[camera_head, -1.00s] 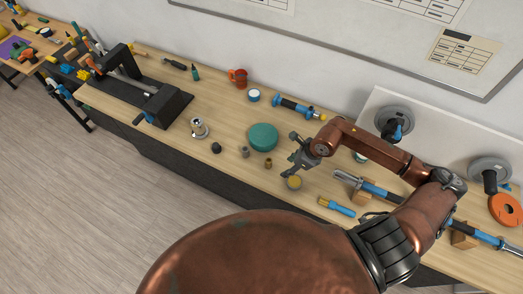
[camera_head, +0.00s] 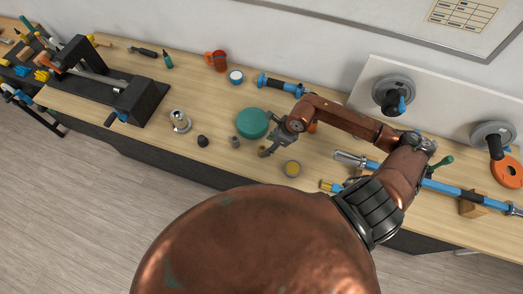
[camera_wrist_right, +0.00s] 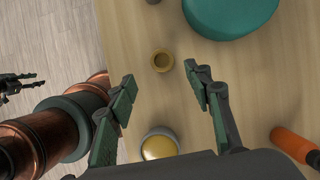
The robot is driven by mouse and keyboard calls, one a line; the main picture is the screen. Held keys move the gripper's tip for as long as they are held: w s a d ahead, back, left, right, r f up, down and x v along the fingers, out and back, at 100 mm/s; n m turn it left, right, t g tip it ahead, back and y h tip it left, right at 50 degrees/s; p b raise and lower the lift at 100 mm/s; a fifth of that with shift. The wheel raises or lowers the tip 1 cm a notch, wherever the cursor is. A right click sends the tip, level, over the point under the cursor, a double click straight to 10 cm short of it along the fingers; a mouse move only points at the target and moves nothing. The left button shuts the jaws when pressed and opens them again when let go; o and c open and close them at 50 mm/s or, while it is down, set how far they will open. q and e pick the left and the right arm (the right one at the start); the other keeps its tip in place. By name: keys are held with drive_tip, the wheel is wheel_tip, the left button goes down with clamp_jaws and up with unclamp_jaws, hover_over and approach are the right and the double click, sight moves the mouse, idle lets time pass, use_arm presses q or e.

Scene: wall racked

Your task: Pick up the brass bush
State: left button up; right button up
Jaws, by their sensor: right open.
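The brass bush (camera_head: 262,151) is a small hollow ring standing upright on the wooden bench. In the right wrist view the bush (camera_wrist_right: 162,61) sits just beyond the fingertips, roughly centred between them. My right gripper (camera_head: 271,145) is open and empty, close to the bush. Its two fingers with green pads show apart in the right wrist view (camera_wrist_right: 160,76), with bare bench between them. Dark finger-like parts at the left edge of the right wrist view look like my left gripper (camera_wrist_right: 18,85); their opening is unclear. It does not show in the head view.
A teal round block (camera_head: 252,124) stands just behind the bush. A grey bush (camera_head: 235,142) and a black knob (camera_head: 203,141) stand to its left. A yellow-topped round part (camera_head: 292,168) lies to its right. The bench's front edge is close.

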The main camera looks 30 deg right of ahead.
sight(261, 150)
drive_tip(key=p+x, duration=0.1)
drive_tip(key=x, duration=0.1)
drive_tip(key=p+x, duration=0.1)
drive_tip(key=x, duration=0.1)
drive_tip(key=shift+w+a, duration=0.1)
drive_tip(key=shift+w, duration=0.35)
drive_tip(key=shift+a+f, duration=0.1)
drive_tip(key=shift+f, duration=0.35)
clamp_jaws()
